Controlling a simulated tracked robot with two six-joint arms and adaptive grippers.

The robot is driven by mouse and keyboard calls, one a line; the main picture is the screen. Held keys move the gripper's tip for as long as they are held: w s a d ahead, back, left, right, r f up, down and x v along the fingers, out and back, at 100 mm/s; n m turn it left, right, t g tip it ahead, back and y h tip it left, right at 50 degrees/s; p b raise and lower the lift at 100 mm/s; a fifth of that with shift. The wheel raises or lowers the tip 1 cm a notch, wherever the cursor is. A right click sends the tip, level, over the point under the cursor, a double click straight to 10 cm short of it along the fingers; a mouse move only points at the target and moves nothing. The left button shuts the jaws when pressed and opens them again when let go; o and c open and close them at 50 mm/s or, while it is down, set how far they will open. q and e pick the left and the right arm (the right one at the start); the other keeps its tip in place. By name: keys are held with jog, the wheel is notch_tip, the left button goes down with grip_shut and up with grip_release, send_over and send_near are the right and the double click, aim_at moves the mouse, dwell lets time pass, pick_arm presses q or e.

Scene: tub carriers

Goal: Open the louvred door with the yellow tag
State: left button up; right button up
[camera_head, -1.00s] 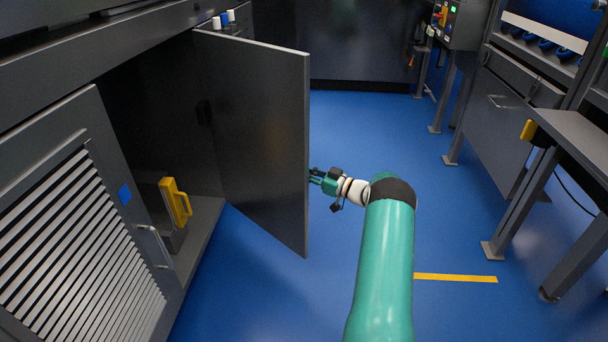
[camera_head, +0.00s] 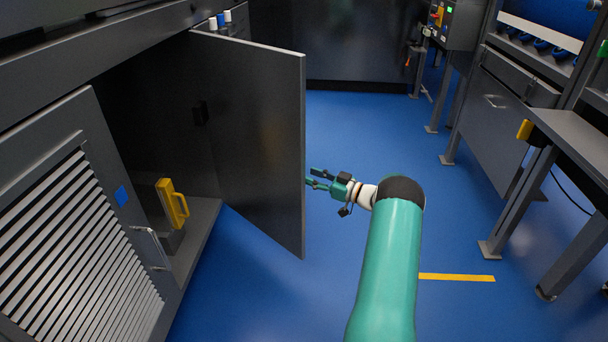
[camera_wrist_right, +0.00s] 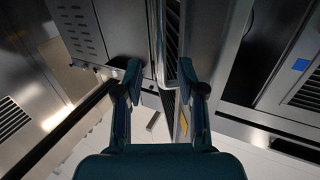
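A dark cabinet door (camera_head: 255,140) stands swung wide open, its plain inner face toward the head camera. Its louvred outer face is turned away there. In the right wrist view, dark louvres (camera_wrist_right: 173,28) and a silver bar handle (camera_wrist_right: 160,45) show beyond the fingers, with a narrow yellow patch (camera_wrist_right: 183,122) that may be the tag. My right gripper (camera_head: 312,178) is just right of the door's free edge, its fingers apart and pointing left. In the wrist view the open fingers (camera_wrist_right: 160,82) have nothing clearly gripped between them. My left gripper is not in view.
A closed louvred door (camera_head: 80,250) with a blue tag (camera_head: 123,195) is at the left. A yellow-handled object (camera_head: 173,203) stands inside the open cabinet. Grey workbenches (camera_head: 575,130) line the right side. The blue floor between is clear, with a yellow strip (camera_head: 456,277).

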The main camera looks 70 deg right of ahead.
jog(key=s+a, duration=0.1)
jog(key=s, duration=0.6)
jog(key=shift+s, duration=0.4)
